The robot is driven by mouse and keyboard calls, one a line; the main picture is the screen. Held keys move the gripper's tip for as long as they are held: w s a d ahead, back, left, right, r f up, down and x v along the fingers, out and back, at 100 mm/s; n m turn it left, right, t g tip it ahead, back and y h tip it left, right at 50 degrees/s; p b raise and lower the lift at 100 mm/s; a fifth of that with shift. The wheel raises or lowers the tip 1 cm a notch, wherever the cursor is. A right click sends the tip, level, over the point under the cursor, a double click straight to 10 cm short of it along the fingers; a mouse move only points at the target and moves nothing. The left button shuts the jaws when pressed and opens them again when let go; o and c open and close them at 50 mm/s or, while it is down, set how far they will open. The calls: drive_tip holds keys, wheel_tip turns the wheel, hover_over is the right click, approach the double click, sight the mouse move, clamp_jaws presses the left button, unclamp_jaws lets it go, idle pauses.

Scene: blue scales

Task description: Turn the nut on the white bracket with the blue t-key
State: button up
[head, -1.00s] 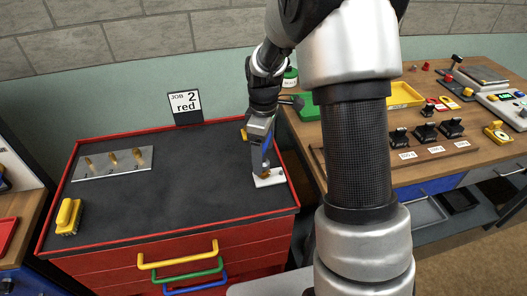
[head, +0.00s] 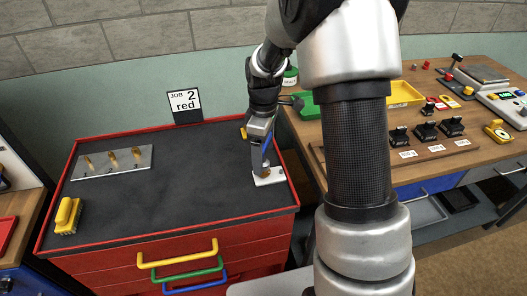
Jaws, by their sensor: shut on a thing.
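The white bracket (head: 274,180) lies flat near the right edge of the dark cabinet top. A small brass-coloured nut (head: 265,173) shows on it. The blue t-key (head: 267,147) stands over the nut, partly hidden by my gripper. My gripper (head: 260,146) points down above the bracket and is shut on the t-key. I cannot tell from here how the key's lower end sits on the nut.
A plate with several brass pegs (head: 112,162) lies at the back left of the cabinet top (head: 165,195). A yellow brush (head: 68,215) is at the front left. A "JOB 2 red" sign (head: 185,103) stands at the back. A wooden bench (head: 440,155) with devices is to the right.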

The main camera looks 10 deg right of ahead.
drive_tip(key=shift+f+b, duration=0.5)
drive_tip(key=shift+f, duration=0.35)
drive_tip(key=shift+m, duration=0.9)
